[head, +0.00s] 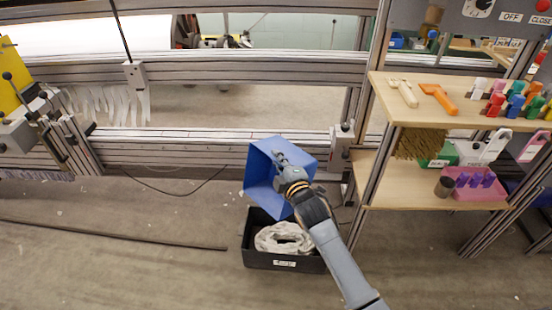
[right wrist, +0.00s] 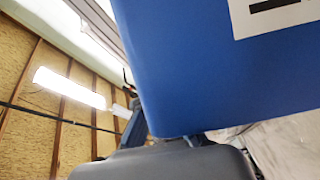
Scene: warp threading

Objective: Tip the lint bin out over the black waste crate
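The blue lint bin (head: 259,171) is tipped on its side above the back of the black waste crate (head: 284,263) in the head view. Its open mouth seems to face left and down; I see no lint in the part of its inside that shows. A pale, fluffy heap of lint (head: 283,239) lies in the crate. My right gripper (head: 283,163) is at the bin and appears shut on it; the fingertips are hard to make out. In the right wrist view the bin's blue wall (right wrist: 215,75) with a white label fills the upper right. My left gripper is out of view.
A metal machine frame (head: 220,70) runs along behind the crate. Wooden shelves (head: 460,115) with tools and coloured blocks stand at the right. A thin dark bar (head: 115,234) lies on the floor at left. The floor left of the crate is mostly free.

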